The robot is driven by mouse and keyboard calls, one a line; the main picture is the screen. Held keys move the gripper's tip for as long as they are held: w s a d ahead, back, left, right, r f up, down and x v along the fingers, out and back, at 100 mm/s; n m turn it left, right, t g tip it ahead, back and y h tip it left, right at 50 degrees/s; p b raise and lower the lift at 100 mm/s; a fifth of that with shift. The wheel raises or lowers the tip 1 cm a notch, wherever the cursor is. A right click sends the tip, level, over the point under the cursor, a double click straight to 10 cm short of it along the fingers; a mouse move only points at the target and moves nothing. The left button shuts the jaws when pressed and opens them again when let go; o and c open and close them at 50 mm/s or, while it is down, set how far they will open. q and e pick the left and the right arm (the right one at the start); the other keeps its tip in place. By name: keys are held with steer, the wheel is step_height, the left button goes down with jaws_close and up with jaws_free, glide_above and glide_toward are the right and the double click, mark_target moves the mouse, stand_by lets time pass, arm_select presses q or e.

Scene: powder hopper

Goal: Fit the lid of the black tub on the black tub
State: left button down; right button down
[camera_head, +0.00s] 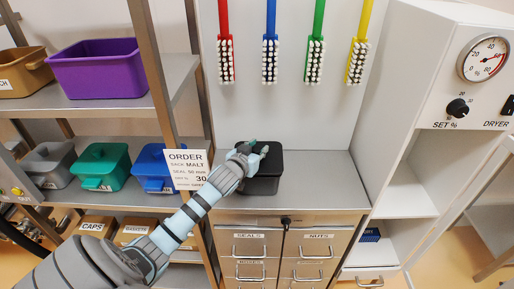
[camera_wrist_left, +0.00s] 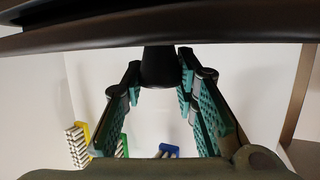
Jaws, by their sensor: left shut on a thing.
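The black tub (camera_head: 262,182) stands on the grey counter, below the hanging brushes. My left gripper (camera_head: 246,153) reaches over its top from the left. In the left wrist view the gripper (camera_wrist_left: 163,82) is shut on the dark knob (camera_wrist_left: 161,66) of the lid, its teal-padded fingers on both sides. The dark lid (camera_wrist_left: 150,38) spans the top of that picture. In the head view the black lid (camera_head: 271,157) shows at the top of the tub, partly hidden by my gripper. I cannot tell whether it is fully seated. My right gripper is not in view.
An order card (camera_head: 187,169) stands left of the tub by the shelf post. Grey, teal (camera_head: 102,168) and blue tubs (camera_head: 152,166) sit on the left shelf. A white dryer cabinet (camera_head: 415,110) stands right. The counter right of the tub (camera_head: 320,170) is clear.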

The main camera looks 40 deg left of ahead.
arm_select(q)
steer(key=shift+f, duration=0.2)
steer(key=c, duration=1.2)
jaws_free()
steer(key=v, duration=1.2)
steer(key=shift+r, duration=0.1)
steer(key=shift+s, duration=0.1)
